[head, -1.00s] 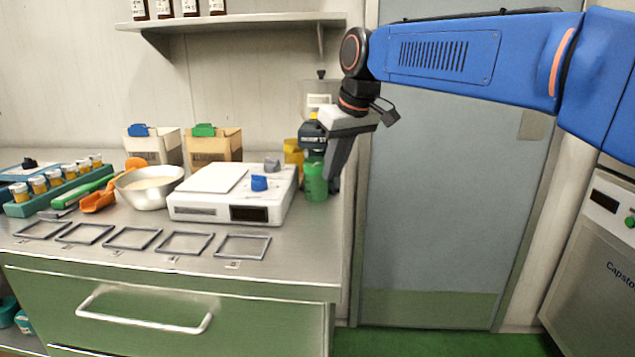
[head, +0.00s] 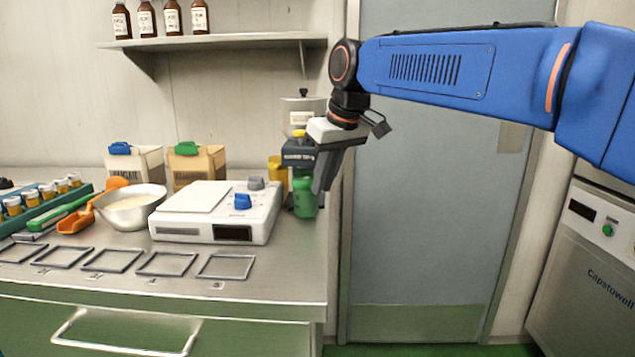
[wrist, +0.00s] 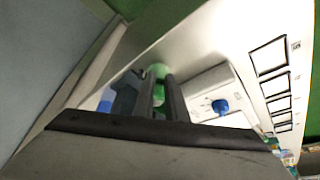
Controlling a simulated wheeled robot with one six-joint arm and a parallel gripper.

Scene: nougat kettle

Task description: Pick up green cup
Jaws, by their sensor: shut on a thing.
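The green cup (head: 304,198) is at the right end of the steel counter, just right of the white scale. My gripper (head: 319,187) reaches down to it from above and is shut on it. In the wrist view, green of the cup (wrist: 158,72) shows between and beyond the two dark fingers of my gripper (wrist: 160,84). The cup looks upright. Whether its base touches the counter cannot be told.
The white scale (head: 180,228) with blue and grey knobs stands left of the cup. A dark item with pale lettering (head: 297,154) and a yellow container (head: 277,172) stand close behind. A shelf (head: 220,42) is above. The door side (head: 430,220) is clear.

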